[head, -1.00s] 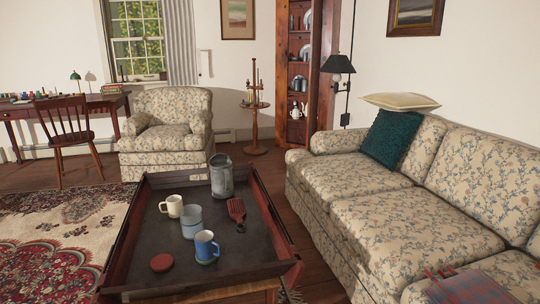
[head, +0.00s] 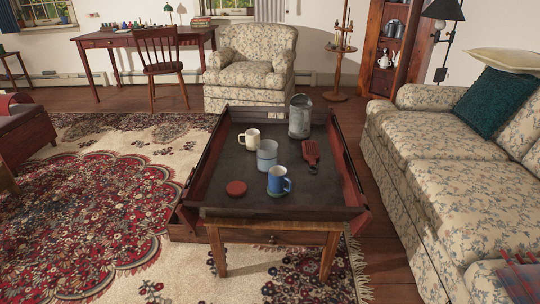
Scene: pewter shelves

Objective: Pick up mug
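A blue mug (head: 279,180) stands upright at the near right of the dark tray-topped table (head: 285,212), with its handle to the right. A cream mug (head: 250,138) stands upright farther back on the left, with its handle to the left. A pale grey-blue cup (head: 267,155) stands between them. I cannot tell which mug is meant. Neither of my grippers shows in the head view.
A grey metal can (head: 300,116), a red-brown slotted object (head: 311,154) and a red disc (head: 236,188) share the tray, which has raised sides. A sofa (head: 440,170) stands close on the right. Patterned rug (head: 110,215) lies open on the left.

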